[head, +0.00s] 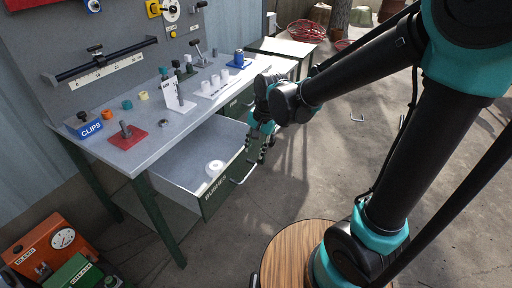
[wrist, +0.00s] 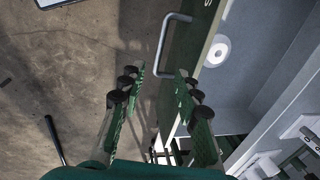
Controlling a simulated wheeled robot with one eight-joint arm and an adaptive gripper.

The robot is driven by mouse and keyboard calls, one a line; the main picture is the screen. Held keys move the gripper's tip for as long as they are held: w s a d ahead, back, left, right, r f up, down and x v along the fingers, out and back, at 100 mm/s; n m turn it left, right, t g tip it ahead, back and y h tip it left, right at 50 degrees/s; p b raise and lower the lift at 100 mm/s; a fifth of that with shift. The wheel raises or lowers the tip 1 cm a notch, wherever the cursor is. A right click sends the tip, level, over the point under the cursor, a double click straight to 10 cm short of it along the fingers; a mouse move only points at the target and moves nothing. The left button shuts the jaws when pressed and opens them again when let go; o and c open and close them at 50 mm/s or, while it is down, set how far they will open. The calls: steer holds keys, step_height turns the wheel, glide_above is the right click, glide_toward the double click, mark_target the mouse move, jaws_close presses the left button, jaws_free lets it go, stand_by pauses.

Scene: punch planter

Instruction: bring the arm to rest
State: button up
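My arm reaches in from the right of the head view. My gripper (head: 264,148) hangs beside the front corner of the open drawer (head: 177,170). In the wrist view my gripper (wrist: 158,88) has its two green fingers with black pads spread wide apart, and nothing is held between them. Beyond the fingers are concrete floor and the drawer's green front with its metal handle (wrist: 174,45). A white ring-shaped piece (head: 215,167) lies in the drawer; it also shows in the wrist view (wrist: 216,51). Whether the gripper touches the drawer cannot be told.
The grey workbench (head: 139,152) carries a blue clips box (head: 87,127), a red block with a post (head: 127,136), a white stand (head: 178,95) and several small rings. A round wooden top (head: 287,252) is at the front. An orange box (head: 45,247) stands at lower left. Open floor lies right.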

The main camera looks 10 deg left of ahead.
steer(key=shift+r, duration=0.3)
steer(key=s+d+f+n+t+h, duration=0.1)
steer(key=s+d+f+n, duration=0.1)
steer(key=d, duration=1.1)
steer(key=s+d+f+n+t+h, duration=0.1)
steer(key=s+d+f+n+t, duration=0.1)
steer(key=d, duration=1.2)
steer(key=shift+s+f, duration=0.6)
steer(key=shift+s, duration=0.4)
